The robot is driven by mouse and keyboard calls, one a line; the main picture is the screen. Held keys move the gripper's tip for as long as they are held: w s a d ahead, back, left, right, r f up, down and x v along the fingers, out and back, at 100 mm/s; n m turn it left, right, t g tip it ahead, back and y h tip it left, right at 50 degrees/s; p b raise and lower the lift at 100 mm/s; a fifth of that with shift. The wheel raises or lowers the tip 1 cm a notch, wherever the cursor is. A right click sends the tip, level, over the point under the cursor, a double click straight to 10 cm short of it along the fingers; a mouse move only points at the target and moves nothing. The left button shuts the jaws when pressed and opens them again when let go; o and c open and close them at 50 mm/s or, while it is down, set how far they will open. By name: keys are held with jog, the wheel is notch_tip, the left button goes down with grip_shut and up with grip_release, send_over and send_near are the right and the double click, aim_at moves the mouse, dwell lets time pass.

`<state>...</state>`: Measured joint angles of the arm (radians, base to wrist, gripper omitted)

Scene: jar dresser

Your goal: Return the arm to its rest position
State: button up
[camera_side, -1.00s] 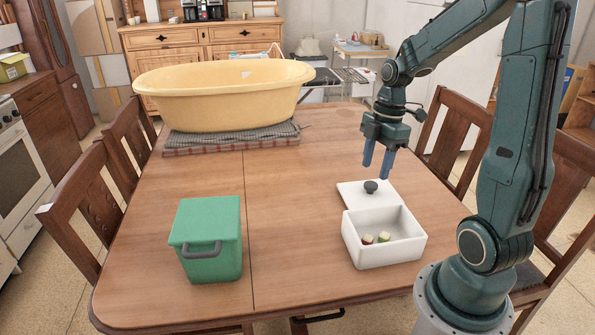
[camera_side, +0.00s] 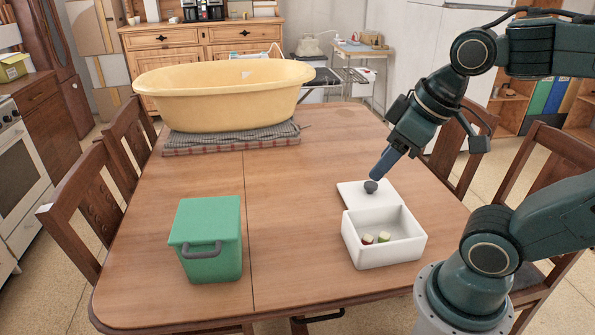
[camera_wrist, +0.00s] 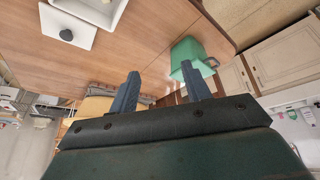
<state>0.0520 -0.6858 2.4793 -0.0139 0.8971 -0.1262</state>
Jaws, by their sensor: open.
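My gripper (camera_side: 384,164) is in the side view at the right of the table, above and behind the white box and its lid. In the wrist view its two blue fingers (camera_wrist: 161,88) stand apart with nothing between them. The white box (camera_side: 384,252) is open on the table and holds two small jar-like items (camera_side: 376,238). Its white lid (camera_side: 357,197) with a dark knob lies behind it, and the gripper's fingertips appear close to the knob in the side view; the actual gap is hard to tell. The lid also shows in the wrist view (camera_wrist: 75,22).
A green lidded bin (camera_side: 212,240) stands at the front left of the wooden table (camera_side: 290,200). A yellow tub (camera_side: 225,95) rests on a folded cloth (camera_side: 230,143) at the back. Wooden chairs surround the table. The table's middle is clear.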

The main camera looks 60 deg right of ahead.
jog(key=shift+s+a+r+m, duration=0.15)
jog(key=shift+s+a+m, duration=0.2)
jog(key=shift+s+m, duration=0.2)
